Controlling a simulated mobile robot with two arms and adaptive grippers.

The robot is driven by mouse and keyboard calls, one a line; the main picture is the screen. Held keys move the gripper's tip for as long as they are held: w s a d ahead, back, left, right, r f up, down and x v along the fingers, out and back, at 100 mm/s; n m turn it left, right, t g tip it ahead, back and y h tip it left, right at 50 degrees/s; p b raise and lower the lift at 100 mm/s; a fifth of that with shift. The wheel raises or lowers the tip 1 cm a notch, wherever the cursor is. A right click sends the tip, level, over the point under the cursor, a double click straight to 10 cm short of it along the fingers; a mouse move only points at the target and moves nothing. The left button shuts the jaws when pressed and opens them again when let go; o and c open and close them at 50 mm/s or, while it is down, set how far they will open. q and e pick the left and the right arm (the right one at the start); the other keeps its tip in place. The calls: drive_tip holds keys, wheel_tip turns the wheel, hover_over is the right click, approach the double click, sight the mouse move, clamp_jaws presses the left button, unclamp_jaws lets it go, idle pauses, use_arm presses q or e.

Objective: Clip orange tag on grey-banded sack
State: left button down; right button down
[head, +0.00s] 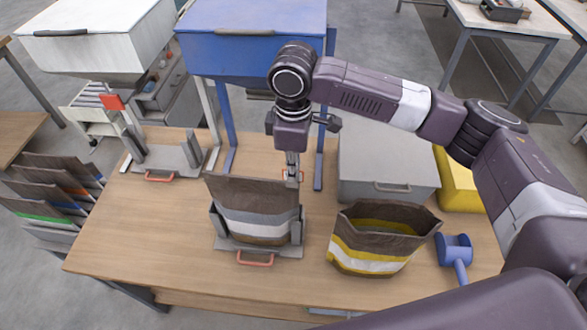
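The grey-banded sack (257,220) is brown with grey and white bands. It stands upright in a grey holder (232,245) with an orange handle, near the middle of the table. My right gripper (292,178) points down just behind the sack's top right corner, its fingers close together. Small orange edges of what looks like the orange tag (300,174) show on both sides of the fingertips, which cover most of it. I see no contact between tag and sack. My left gripper is not in view.
An open brown sack with yellow and white bands (372,240) stands to the right, beside a blue scoop (455,252). A grey box (385,165) and a yellow bin (459,185) stand behind. A blue hopper (250,40) rises at the back. The table's front left (130,240) is clear.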

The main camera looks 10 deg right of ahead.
drive_tip(key=c, duration=2.1)
unclamp_jaws()
drive_tip(key=shift+w+f, duration=0.1)
drive_tip(key=shift+f, duration=0.15)
drive_tip(key=shift+r, duration=0.15)
wheel_tip(320, 180, up, 12)
drive_tip(key=shift+f, duration=0.15)
drive_tip(key=shift+f, duration=0.1)
